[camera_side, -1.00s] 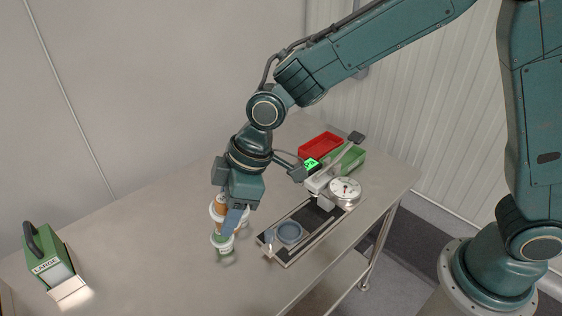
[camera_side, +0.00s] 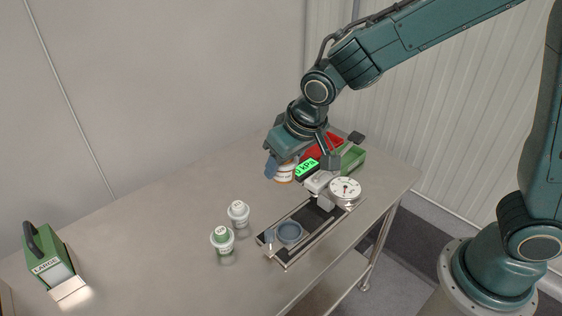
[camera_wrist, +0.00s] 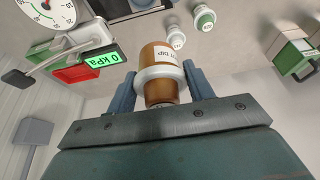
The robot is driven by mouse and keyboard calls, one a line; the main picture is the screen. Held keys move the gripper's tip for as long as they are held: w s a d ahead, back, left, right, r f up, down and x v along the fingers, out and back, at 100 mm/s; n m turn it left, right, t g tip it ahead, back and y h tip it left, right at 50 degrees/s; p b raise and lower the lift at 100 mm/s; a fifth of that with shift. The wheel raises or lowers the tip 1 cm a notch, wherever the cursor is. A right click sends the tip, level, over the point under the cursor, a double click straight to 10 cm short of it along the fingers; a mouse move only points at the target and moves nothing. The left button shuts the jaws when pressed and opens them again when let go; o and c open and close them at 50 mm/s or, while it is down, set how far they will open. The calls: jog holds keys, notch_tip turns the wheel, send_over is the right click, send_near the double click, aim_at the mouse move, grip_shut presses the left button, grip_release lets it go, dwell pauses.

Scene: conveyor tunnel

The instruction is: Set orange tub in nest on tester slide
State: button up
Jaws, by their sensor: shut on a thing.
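My gripper (camera_wrist: 158,88) is shut on the orange tub (camera_wrist: 160,54), which has a white band and a printed label in the wrist view. In the side view the tub (camera_side: 285,172) is held in the air behind the tester, partly hidden by my gripper (camera_side: 283,164). The tester slide (camera_side: 303,216) lies along the table's right side. Its round blue-grey nest (camera_side: 289,232) is at the near end and looks empty. The tester's dial gauge (camera_side: 345,191) and a green display reading 0 kPa (camera_side: 307,169) stand at the far end.
A red bin (camera_side: 322,146) and a green bin (camera_side: 352,158) are at the back right. A green LARGE box (camera_side: 48,258) is far left. The table's middle is clear.

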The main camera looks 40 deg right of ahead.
jog(key=shift+s+d+r+m+h, duration=0.1)
jog(key=shift+d+m+h, duration=0.05)
jog(key=shift+d+m, duration=0.3)
jog(key=shift+s+d+r+m+h, duration=0.1)
jog(key=shift+d+m+h, duration=0.05)
jog(key=shift+d+m, duration=0.3)
send_near(285, 229)
jog(key=shift+w+d+f, duration=0.1)
jog(key=shift+w, duration=0.4)
jog(key=shift+w+d+f, duration=0.1)
jog(key=shift+w+f, duration=0.05)
jog(key=shift+w, duration=0.3)
jog(key=shift+f, duration=1.85)
jog(key=shift+f, duration=0.15)
jog(key=o, duration=1.1)
jog(key=shift+v, duration=6.1)
